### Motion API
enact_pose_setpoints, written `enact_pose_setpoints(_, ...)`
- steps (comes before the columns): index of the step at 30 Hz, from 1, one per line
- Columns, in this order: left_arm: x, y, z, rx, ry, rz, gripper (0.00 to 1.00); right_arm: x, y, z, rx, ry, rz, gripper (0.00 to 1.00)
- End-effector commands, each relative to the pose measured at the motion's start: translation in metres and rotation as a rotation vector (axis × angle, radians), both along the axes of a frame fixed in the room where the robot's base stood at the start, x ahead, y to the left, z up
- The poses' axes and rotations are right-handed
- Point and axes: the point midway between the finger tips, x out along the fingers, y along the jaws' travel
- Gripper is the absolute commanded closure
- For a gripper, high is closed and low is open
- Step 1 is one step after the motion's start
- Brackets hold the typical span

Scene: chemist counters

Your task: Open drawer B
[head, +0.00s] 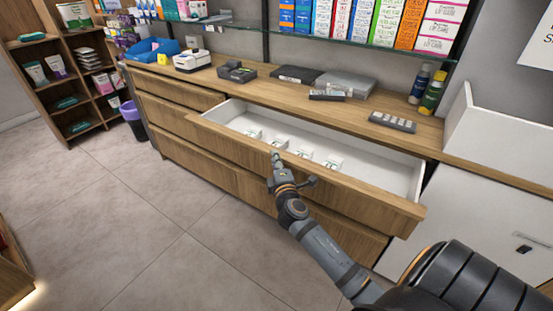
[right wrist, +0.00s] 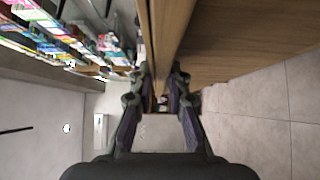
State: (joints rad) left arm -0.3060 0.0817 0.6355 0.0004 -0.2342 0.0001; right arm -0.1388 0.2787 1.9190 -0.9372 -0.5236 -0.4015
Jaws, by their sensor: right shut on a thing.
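A wide wooden drawer (head: 352,191) in the upper right of the counter stands pulled out in the head view. Its white inside shows, with several small white packs (head: 304,154) lying in it. No letter is readable on it. My right gripper (head: 277,158) is at the middle of the drawer front's top edge, shut on it. In the right wrist view the two fingers (right wrist: 161,88) lie on either side of the wooden front panel (right wrist: 165,35). The exact contact is partly hidden by the fingers. My left gripper is not in view.
The countertop (head: 255,88) above holds a card terminal (head: 236,71), a grey flat box (head: 345,84), a keypad (head: 392,122) and bottles (head: 433,92). Closed drawers lie left and below. The floor (head: 130,210) in front is clear.

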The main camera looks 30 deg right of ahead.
Motion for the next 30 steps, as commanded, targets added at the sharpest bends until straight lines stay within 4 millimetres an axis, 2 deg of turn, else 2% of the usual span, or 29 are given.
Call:
enact_pose_setpoints(3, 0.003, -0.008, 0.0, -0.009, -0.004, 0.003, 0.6, 0.0, 0.0, 0.0, 0.001, 0.001, -0.001, 1.0)
enact_pose_setpoints(7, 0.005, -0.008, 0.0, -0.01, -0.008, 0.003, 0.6, 0.0, 0.0, 0.0, 0.001, 0.001, -0.001, 1.0)
enact_pose_setpoints(8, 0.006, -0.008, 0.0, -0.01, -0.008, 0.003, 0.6, 0.0, 0.0, 0.0, 0.001, 0.001, -0.001, 0.83)
enact_pose_setpoints(10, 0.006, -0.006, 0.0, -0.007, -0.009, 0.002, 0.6, 0.0, 0.0, 0.0, 0.001, 0.001, -0.001, 0.74)
enact_pose_setpoints(20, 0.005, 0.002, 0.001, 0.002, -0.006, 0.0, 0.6, -0.003, 0.001, 0.0, 0.001, 0.0, 0.0, 0.74)
enact_pose_setpoints(23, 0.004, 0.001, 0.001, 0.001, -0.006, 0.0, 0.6, -0.015, 0.006, -0.001, 0.002, 0.002, 0.0, 0.74)
enact_pose_setpoints(30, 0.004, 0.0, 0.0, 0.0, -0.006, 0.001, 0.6, -0.069, 0.028, -0.002, 0.005, 0.003, -0.001, 0.74)
